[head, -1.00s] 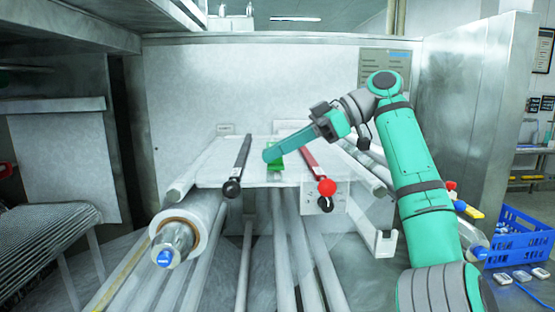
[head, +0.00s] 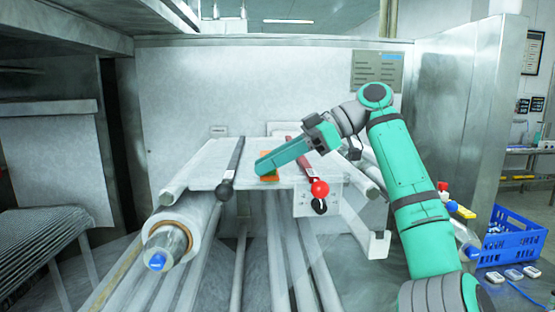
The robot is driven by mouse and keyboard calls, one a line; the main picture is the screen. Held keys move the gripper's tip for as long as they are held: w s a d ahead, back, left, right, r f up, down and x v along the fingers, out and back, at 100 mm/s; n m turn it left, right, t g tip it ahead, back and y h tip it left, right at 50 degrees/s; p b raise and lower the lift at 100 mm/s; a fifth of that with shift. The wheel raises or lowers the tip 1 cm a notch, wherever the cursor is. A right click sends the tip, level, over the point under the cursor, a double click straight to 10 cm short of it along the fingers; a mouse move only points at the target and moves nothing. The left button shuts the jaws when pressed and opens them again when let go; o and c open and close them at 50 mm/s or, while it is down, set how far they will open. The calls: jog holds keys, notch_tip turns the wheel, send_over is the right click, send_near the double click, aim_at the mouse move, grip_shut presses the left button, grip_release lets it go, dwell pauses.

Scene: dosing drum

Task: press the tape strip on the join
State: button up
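A small orange patch (head: 268,175), which may be the tape strip, shows on the pale splicing plate (head: 238,179) between two clamp bars. My gripper (head: 264,166) reaches in from the right, and its teal fingertips are over or against this patch and hide part of it. I cannot tell whether they touch it. The fingers look like one block from here, so their gap is hidden. The join itself cannot be made out. The black-knobbed bar (head: 232,168) lies left of my fingertips and the red-knobbed bar (head: 309,172) lies right.
A film roll (head: 192,222) with a blue core end sits at the front left, with several rollers below the plate. A metal panel (head: 455,130) stands right of my arm. A blue crate (head: 515,240) and small white items lie at the right.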

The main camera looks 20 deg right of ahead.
jog(key=shift+v, duration=3.9)
jog(key=shift+r, duration=0.1)
jog(key=shift+w, duration=0.15)
